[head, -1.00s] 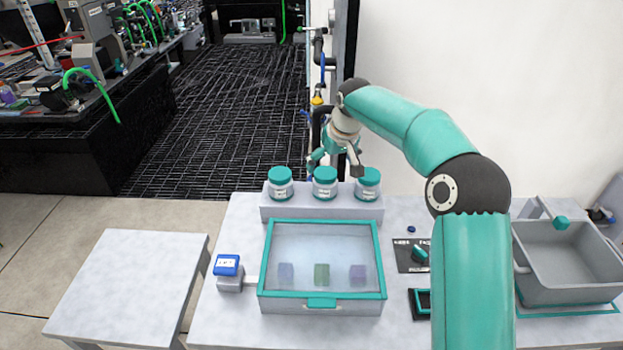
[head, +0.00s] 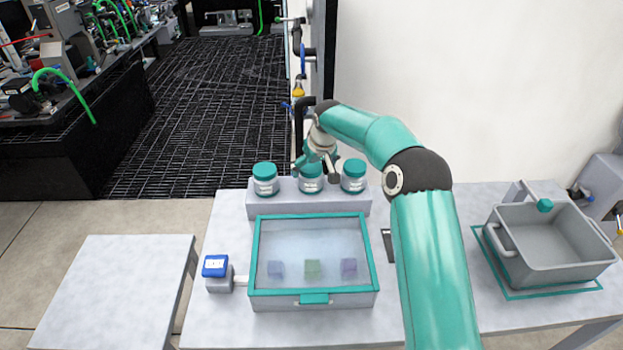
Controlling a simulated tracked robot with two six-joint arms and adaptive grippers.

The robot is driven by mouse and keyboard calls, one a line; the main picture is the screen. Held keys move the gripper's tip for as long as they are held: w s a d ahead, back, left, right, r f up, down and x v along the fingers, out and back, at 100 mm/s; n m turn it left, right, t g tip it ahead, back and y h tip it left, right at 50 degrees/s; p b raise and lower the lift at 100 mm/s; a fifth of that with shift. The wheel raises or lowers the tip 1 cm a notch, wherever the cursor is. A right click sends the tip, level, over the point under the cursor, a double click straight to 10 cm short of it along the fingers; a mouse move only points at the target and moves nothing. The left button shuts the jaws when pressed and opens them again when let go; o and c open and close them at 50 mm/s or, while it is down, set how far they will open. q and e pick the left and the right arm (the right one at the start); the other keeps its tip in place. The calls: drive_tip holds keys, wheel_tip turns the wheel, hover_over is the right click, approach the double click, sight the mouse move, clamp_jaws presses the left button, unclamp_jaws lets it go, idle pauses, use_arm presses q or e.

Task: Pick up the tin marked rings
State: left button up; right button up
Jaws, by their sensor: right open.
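Three white tins with teal lids stand in a row on a grey riser (head: 262,210): a left tin (head: 265,180), a middle tin (head: 311,184) and a right tin (head: 353,176). Their labels are too small to read, so I cannot tell which one is marked rings. My right gripper (head: 316,174) is open and points down at the middle tin, its fingers covering part of the lid. I cannot tell whether it touches. My left gripper is not in view.
A teal-rimmed case (head: 313,302) with a clear lid and three coloured blocks inside stands before the riser. A blue-topped device (head: 216,266) is at its left. A grey tote (head: 550,270) stands on the right. A side table (head: 112,290) is bare.

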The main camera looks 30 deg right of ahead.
drive_tip(key=p+x, duration=0.1)
drive_tip(key=x, duration=0.4)
drive_tip(key=shift+s+a, duration=0.1)
drive_tip(key=shift+a, duration=0.05)
drive_tip(key=shift+c, duration=0.2)
drive_tip(key=c, duration=1.2)
drive_tip(key=shift+o, duration=0.2)
